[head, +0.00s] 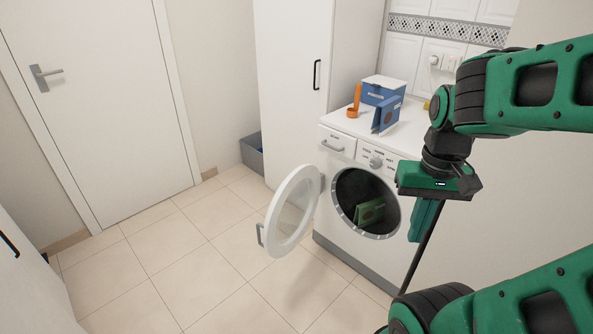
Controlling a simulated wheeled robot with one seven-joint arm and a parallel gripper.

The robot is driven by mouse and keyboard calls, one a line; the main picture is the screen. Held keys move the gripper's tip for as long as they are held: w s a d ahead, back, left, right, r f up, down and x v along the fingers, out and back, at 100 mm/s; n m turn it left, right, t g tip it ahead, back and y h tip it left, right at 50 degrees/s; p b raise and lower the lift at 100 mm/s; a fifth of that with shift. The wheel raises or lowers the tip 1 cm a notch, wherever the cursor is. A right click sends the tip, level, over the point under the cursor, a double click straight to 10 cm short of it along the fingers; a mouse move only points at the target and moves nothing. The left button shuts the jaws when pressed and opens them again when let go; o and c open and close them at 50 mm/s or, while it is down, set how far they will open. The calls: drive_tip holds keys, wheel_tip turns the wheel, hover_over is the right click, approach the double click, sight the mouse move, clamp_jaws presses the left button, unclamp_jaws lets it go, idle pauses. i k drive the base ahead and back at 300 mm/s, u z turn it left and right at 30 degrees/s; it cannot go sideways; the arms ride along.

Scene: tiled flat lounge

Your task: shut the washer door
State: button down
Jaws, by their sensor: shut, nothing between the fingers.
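The washer (335,213) is white and stands right of the middle in the head view. Its round door (292,211) is wide open, swung out to the left on its hinge side, with a grey handle (260,235) at its outer left edge. The drum opening shows, with a green item (370,211) inside. My gripper (421,226) is shut and empty. It points down in front of the washer's right side, just right of the opening and apart from the door.
On the washer top are a blue-and-white box (383,91), a blue packet (386,116) and an orange scoop (353,110). A tall white cabinet (290,90) stands behind left, with a grey bin (251,153) beside it. The tiled floor (185,265) left of the door is clear.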

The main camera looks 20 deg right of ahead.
sight(273, 250)
drive_tip(key=z, duration=0.3)
drive_tip(key=i, duration=1.1)
drive_tip(key=z, duration=0.15)
